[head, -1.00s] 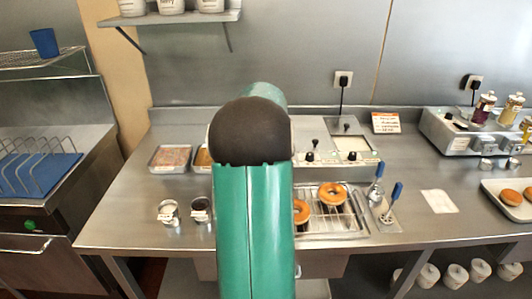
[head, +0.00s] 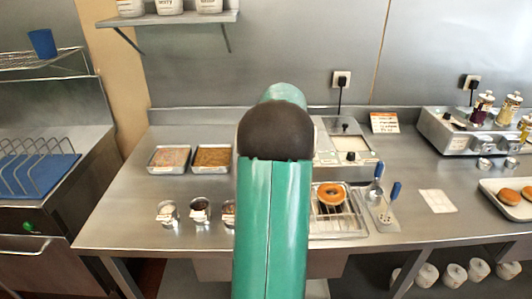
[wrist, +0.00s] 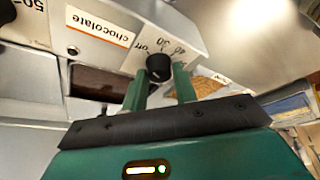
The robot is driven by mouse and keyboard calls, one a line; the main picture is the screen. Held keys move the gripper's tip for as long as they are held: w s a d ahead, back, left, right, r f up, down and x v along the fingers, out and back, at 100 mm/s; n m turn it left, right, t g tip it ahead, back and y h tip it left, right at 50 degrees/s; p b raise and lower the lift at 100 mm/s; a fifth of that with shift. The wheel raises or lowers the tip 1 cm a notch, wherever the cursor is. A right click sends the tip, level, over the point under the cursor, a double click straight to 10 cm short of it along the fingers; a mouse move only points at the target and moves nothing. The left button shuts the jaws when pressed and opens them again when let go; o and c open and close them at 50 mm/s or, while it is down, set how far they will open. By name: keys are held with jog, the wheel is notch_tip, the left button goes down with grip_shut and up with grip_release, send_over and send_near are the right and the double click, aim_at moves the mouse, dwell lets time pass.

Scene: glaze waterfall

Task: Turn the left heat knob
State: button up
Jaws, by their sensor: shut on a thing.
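The warmer unit (head: 338,146) stands at the back of the counter in the head view, partly hidden by my arm. Its right knob (head: 350,156) shows there; its left knob is hidden behind my arm. In the wrist view, the black left heat knob (wrist: 159,68) sits on a pale panel with "off", "30" and "40" around it. The two green fingers of my gripper (wrist: 160,88) are on either side of it, shut on it. A "chocolate" label (wrist: 100,26) is beside it, and another black knob (wrist: 6,12) is at the top left corner.
Two trays of toppings (head: 212,158) and several small cups (head: 167,212) are left of my arm. A doughnut (head: 331,194) on a wire rack (head: 340,222) and blue-handled tools (head: 393,192) are to the right. A shelf (head: 175,18) hangs above left.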

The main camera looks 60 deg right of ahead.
jog(key=shift+f, duration=0.1)
dwell(0.3)
jog(key=o, duration=1)
jog(key=shift+c, duration=0.2)
jog(key=v, duration=1.4)
jog(key=shift+w, duration=0.1)
